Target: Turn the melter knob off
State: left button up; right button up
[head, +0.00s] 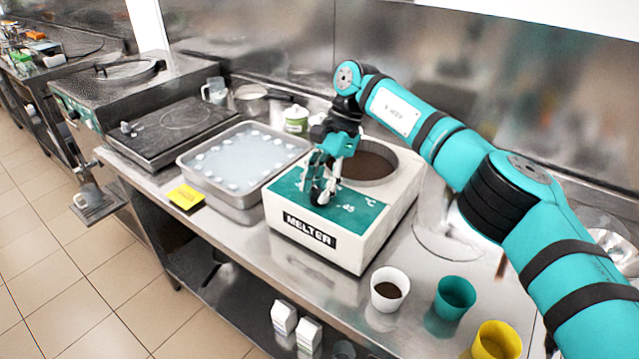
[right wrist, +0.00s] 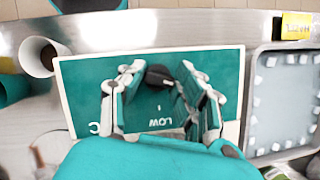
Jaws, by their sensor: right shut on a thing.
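The white melter (head: 330,242) stands on the steel counter, with a green top panel and a round well of dark brown content. Its black knob (right wrist: 158,77) sits on the green panel, above a small mark and the word LOW in the right wrist view. My right gripper (head: 320,188) points down onto the panel and is shut on the knob, one finger on each side; it also shows in the right wrist view (right wrist: 160,90). The fingers partly hide the knob, and its exact setting is unclear. My left gripper is not in view.
A metal tray (head: 190,163) with white lumps in pale liquid stands left of the melter. White (head: 388,302), green (head: 453,300) and yellow (head: 484,352) cups stand near the front edge at right. A yellow tag (head: 185,196) lies by the tray.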

jog(key=shift+r, duration=0.1)
dwell(0.3)
jog(key=o, duration=1.1)
jog(key=shift+o, duration=0.2)
jog(key=v, duration=0.7)
jog(key=shift+r, duration=0.2)
jog(key=shift+w+d, duration=0.1)
jog(key=shift+w, duration=0.05)
